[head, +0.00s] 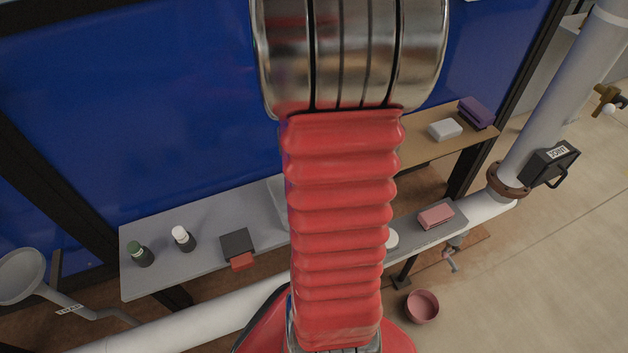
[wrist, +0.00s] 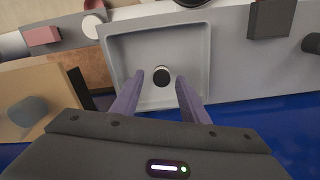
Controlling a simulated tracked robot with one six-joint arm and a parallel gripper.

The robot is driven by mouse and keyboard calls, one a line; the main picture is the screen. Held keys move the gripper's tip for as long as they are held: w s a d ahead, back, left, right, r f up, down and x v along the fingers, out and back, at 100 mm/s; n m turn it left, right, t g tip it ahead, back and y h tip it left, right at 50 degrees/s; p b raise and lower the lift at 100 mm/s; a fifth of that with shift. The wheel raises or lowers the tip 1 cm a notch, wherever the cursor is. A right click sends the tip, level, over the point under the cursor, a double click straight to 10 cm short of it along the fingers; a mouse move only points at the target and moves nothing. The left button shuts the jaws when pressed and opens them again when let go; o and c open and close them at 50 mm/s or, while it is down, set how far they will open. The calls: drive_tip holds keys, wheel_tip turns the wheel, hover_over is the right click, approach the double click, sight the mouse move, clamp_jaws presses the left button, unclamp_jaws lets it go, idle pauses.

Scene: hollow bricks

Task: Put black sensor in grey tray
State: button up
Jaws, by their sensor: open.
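A black round piece with a pale edge (wrist: 161,78), which looks like the black sensor, is in the grey tray (wrist: 123,50) in the wrist view. My gripper (wrist: 160,78) is open, with one purple-grey fingertip on each side of the black piece. Gaps show between the fingertips and the piece. I cannot tell how high the fingertips are above the tray floor. In the head view my arm hides the gripper, the black piece and most of the tray; only a pale sliver of the tray (head: 277,200) shows left of the arm.
On the grey bench (head: 150,280) stand a green-topped bottle (head: 139,253), a white-topped bottle (head: 183,238) and a dark block with a red end (head: 238,248). A pink block (head: 436,216) lies to the right. A blue panel (head: 150,100) stands behind. A brown shelf (head: 425,155) holds other blocks.

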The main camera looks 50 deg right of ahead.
wheel_tip(320, 180, up, 10)
drive_tip(key=shift+f, duration=0.25)
drive_tip(key=shift+w+a, duration=0.2)
drive_tip(key=shift+a, duration=0.15)
drive_tip(key=w+a+r+n+t, duration=0.1)
drive_tip(key=a+r+n+t, duration=0.1)
drive_tip(key=a, duration=0.7)
drive_tip(key=w+a+r+n+t, duration=0.1)
drive_tip(key=a+r+n, duration=0.2)
drive_tip(key=a, duration=0.7)
drive_tip(key=w+a+r+n+t, duration=0.1)
drive_tip(key=a+r+n+t, duration=0.1)
drive_tip(key=a, duration=0.8)
drive_tip(key=r+n, duration=0.1)
drive_tip(key=n, duration=0.1)
drive_tip(key=shift+w+a+n+t, duration=0.25)
drive_tip(key=shift+n+t, duration=0.05)
